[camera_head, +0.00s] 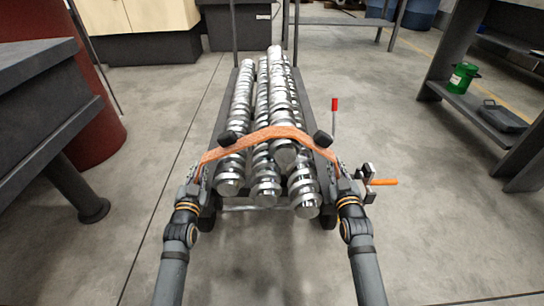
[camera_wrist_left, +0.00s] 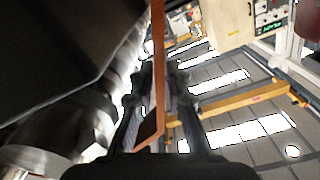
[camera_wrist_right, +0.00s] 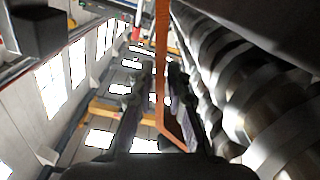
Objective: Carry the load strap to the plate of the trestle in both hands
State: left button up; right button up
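The load strap (camera_head: 268,135) is an orange band arched over the front part of a stack of shiny metal shafts (camera_head: 264,160). My left gripper (camera_head: 198,172) is at its left end and my right gripper (camera_head: 336,170) is at its right end. In the left wrist view the strap (camera_wrist_left: 158,60) runs between the fingers, which look closed on it. In the right wrist view the strap (camera_wrist_right: 162,60) likewise runs between the fingers, which look closed on it. I cannot make out the trestle's plate for certain.
The shafts lie on a dark frame between my arms. A red-tipped rod (camera_head: 335,105) and an orange handle (camera_head: 383,182) are at its right. A dark bench (camera_head: 45,95) and a red barrel (camera_head: 100,140) stand left, shelving (camera_head: 485,115) right.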

pick_arm(q)
grip_shut()
pick_arm(e)
grip_shut()
pick_arm(q)
jog(key=shift+r, duration=0.1)
pick_arm(e)
jog(key=shift+r, duration=0.1)
